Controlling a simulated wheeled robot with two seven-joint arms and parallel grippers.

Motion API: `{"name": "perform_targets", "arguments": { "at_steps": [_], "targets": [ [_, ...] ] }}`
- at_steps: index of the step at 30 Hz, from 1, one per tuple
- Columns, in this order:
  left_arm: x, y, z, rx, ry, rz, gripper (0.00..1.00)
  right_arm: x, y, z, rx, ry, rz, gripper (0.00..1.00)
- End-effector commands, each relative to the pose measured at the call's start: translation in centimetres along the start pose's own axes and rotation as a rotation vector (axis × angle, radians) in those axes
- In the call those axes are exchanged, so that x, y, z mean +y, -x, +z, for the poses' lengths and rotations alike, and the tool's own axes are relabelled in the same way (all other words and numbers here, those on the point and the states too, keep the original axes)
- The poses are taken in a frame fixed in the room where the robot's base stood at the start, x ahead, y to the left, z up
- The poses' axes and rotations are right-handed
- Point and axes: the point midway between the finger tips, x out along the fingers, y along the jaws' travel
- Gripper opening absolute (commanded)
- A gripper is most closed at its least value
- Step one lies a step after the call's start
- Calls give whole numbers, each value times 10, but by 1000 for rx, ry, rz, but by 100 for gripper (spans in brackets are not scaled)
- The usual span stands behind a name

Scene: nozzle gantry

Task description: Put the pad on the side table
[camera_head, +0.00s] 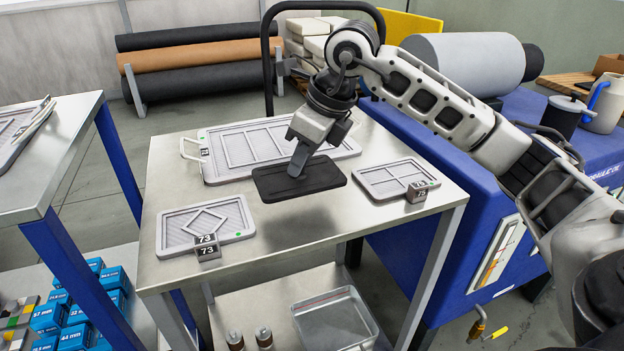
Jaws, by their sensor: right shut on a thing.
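A flat black rectangular pad (325,176) is over the middle of a steel-topped table (310,225). My right gripper (297,168) comes down from above and is shut on the pad near its middle. The pad lies roughly level; I cannot tell whether its underside touches the tabletop. It covers part of the front edge of a large grey framed plate (225,150). My left gripper is not in view.
A diamond-patterned plate (175,232) with tags marked 73 lies front left, and a smaller panelled plate (385,180) lies right of the pad. Bare steel shows between them. Another steel table (50,150) stands left, a blue machine (480,215) right. A black hoop (268,60) rises behind.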

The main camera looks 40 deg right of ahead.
Motion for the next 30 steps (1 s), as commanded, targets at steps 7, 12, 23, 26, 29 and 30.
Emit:
{"name": "perform_targets", "arguments": {
  "at_steps": [7, 12, 23, 26, 29, 30],
  "targets": [
    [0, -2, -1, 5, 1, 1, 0, -15, -15, -14, -2, -1, 0, 0],
    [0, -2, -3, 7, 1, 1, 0, -20, -35, -26, 2, 0, 2, 0],
    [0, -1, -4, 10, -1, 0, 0, -20, -49, -30, -3, 0, -1, 0],
    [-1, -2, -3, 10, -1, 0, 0, -20, -51, -31, -3, 0, 0, 0],
    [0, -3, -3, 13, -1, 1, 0, -20, -52, -32, -2, 0, 0, 25],
    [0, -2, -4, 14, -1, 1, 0, -20, -52, -32, -2, 0, 0, 36]
  ]
}}
